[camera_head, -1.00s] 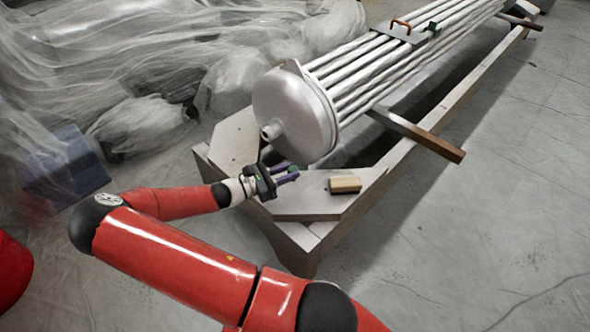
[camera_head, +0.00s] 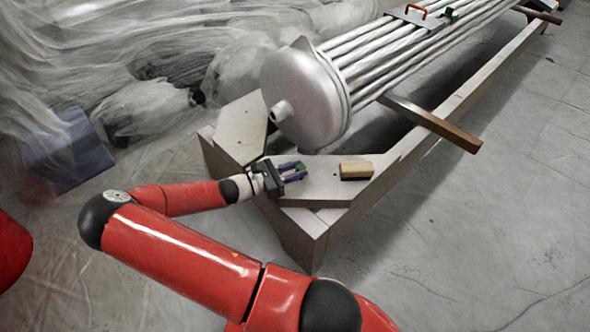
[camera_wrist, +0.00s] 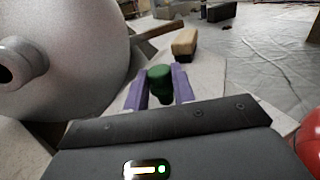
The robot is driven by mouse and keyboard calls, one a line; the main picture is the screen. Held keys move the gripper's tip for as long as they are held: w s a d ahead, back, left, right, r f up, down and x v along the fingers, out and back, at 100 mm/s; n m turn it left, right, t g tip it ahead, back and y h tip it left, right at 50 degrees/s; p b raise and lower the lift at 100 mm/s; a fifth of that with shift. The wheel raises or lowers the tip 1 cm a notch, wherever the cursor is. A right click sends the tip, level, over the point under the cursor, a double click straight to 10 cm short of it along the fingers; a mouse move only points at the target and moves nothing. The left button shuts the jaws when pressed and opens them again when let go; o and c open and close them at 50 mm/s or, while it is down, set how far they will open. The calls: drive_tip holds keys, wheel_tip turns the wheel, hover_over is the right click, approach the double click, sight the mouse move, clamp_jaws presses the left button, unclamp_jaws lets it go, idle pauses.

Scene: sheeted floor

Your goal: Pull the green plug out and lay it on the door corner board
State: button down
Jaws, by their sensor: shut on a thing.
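My gripper (camera_head: 298,169) has purple fingers, closed on a small dark green plug (camera_head: 301,166). In the wrist view the plug (camera_wrist: 160,84) stands roughly upright between the fingertips (camera_wrist: 160,90). A grey corner board (camera_head: 322,183) lies across the near corner of the timber frame. The gripper and plug appear over its left part; I cannot tell whether the plug touches it. A second grey corner board (camera_head: 240,130) lies at the frame's left corner. Which of the two is the door corner board is not marked.
A silver rounded vessel end (camera_head: 305,90) with a short open nozzle (camera_head: 283,111) stands just behind my gripper. A tan block with a dark underside (camera_head: 356,170) lies on the near board's right part. A wooden crossbar (camera_head: 432,120) sticks out right. Plastic sheeting (camera_head: 100,70) lies left.

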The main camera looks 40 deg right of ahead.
drive_tip(key=shift+f, duration=0.35)
drive_tip(key=c, duration=1.1)
unclamp_jaws()
drive_tip(key=v, duration=0.8)
drive_tip(key=s+a+r+m+t+y+p, duration=0.1)
drive_tip(key=s+a+r+m+t+y, duration=0.2)
drive_tip(key=r, duration=0.7)
drive_tip(key=s+a+r+m+t+y+p, duration=0.1)
drive_tip(key=s+a+r+m+t+y, duration=0.2)
drive_tip(key=s+a+r+m+y, duration=0.4)
drive_tip(key=s+a+r+m+t+y+p, duration=0.2)
drive_tip(key=s+a+r+m+t+y, duration=0.2)
drive_tip(key=r, duration=0.9)
drive_tip(key=shift+s+a+r+m+y, duration=0.1)
drive_tip(key=shift+s+a+m+y, duration=0.15)
drive_tip(key=shift+s+a+y, duration=0.55)
drive_tip(key=shift+s+a+r+m+y, duration=0.15)
drive_tip(key=shift+s+a+m+y, duration=0.1)
drive_tip(key=shift+s+a+y, duration=0.5)
